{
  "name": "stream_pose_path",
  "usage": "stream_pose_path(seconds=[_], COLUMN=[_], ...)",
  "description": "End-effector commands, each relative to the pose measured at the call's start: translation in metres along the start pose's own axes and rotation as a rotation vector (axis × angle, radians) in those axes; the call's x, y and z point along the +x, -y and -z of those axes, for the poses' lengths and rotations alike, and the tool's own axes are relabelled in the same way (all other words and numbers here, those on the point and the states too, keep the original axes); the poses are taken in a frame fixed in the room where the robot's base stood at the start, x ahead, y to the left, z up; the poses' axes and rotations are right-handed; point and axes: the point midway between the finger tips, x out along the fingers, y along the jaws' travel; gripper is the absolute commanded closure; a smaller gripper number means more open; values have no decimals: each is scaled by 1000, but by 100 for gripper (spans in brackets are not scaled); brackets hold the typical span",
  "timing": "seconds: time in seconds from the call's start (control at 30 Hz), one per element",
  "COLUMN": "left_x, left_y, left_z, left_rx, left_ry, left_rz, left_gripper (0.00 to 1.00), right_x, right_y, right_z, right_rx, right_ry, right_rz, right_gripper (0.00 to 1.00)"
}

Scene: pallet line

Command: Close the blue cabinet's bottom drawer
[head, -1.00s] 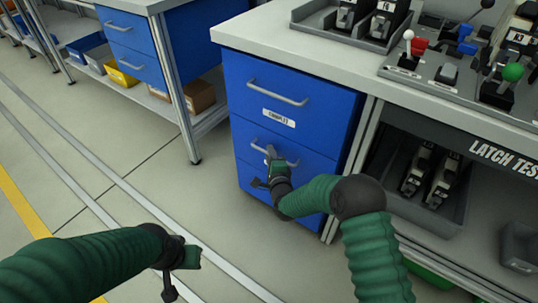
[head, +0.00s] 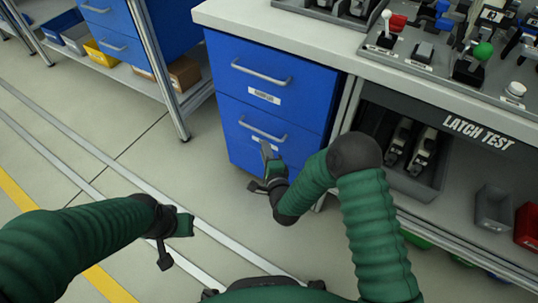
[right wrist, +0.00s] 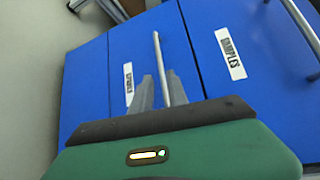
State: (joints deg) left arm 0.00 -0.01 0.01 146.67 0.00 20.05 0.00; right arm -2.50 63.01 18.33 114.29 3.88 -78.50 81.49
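The blue cabinet (head: 228,62) has an upper drawer with a handle and a white label, and a lower drawer (head: 240,114) with its own handle (head: 262,131). The lower drawer front looks about flush with the upper one. My right gripper (head: 266,150) is just in front of and below the lower handle in the head view. In the right wrist view its two grey fingers (right wrist: 159,90) stand a little apart, with the lower handle (right wrist: 159,60) showing between them. Contact cannot be told. My left gripper (head: 182,224) is over the floor, away from the cabinet; its finger gap is unclear.
The workbench (head: 300,37) with latch fixtures is above and right of the cabinet. An open shelf with grey bins (head: 493,208) lies under it. Another blue drawer unit (head: 112,45) stands at the left. The floor in front is clear.

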Motion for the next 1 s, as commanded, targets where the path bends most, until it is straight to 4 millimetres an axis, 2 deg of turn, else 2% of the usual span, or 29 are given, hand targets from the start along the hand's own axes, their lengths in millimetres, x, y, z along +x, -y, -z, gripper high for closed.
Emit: stream_pose_path(seconds=[0.03,0.1,0.2,0.3,0.83,0.93,1.0], left_x=[-12,-17,-21,-23,-22,-23,-23], left_y=[0,0,0,0,0,0,0], left_z=[3,4,5,5,5,5,5], left_rx=[0,0,0,0,0,0,0], left_ry=[0,0,0,0,0,0,1], left_rz=[0,0,0,0,0,0,0], left_gripper=[100,100,100,100,100,100,100], right_x=[-15,-32,-49,-58,-59,-57,-61], right_y=[4,3,0,-1,0,7,13], right_z=[-1,-1,0,0,0,3,11], right_rx=[0,0,0,0,-27,-177,-371], right_ry=[0,0,0,0,6,34,72], right_rz=[-6,-5,-6,-4,-17,-102,-216], right_gripper=[80,80,80,80,80,80,80])
